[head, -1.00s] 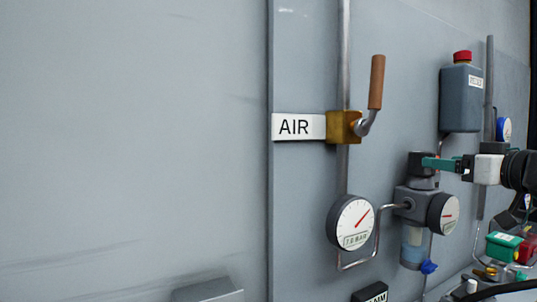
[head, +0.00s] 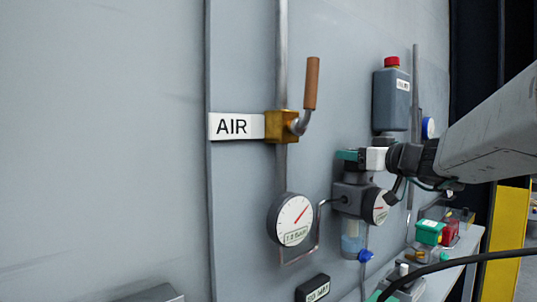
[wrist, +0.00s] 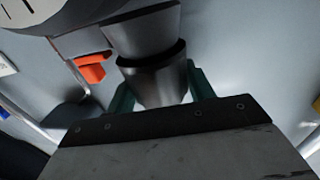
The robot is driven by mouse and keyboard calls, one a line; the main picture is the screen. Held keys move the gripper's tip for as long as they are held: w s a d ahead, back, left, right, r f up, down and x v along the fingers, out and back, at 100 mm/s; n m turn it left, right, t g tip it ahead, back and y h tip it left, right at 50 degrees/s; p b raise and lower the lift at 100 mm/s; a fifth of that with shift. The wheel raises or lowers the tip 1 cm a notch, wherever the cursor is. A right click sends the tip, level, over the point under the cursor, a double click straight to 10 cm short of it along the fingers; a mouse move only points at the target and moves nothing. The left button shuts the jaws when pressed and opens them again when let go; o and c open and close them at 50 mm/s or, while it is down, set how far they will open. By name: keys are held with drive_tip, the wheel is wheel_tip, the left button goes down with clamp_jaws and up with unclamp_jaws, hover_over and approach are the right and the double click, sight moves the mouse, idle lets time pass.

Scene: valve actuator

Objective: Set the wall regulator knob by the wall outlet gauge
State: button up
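The wall regulator (head: 351,196) is a dark body with a clear bowl below. Its dark knob shows in the wrist view (wrist: 155,75) between my gripper's two green fingers. My gripper (head: 348,156) is at the top of the regulator in the head view, where it hides most of the knob. Whether the fingers press on the knob is not clear. A white round gauge (head: 293,219) stands left of the regulator, its red needle pointing up and right. A smaller gauge (head: 380,207) is on the regulator's right, partly behind my arm's cable. I cannot tell which is the outlet gauge.
A brass valve (head: 281,126) with a brown handle (head: 311,83) is beside the AIR sign (head: 234,126). A grey bottle (head: 390,98) with a red cap is just above my gripper. Green and red parts (head: 429,232) stand on a shelf at lower right.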

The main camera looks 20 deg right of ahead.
drive_tip(key=c, duration=0.4)
drive_tip(key=shift+a+m+h, duration=0.1)
drive_tip(key=shift+m+h, duration=0.2)
drive_tip(key=shift+h, duration=0.2)
drive_tip(key=shift+m+h, duration=0.5)
drive_tip(key=shift+h, duration=0.3)
drive_tip(key=o, duration=1)
drive_tip(key=s, duration=0.8)
drive_tip(key=shift+d, duration=0.2)
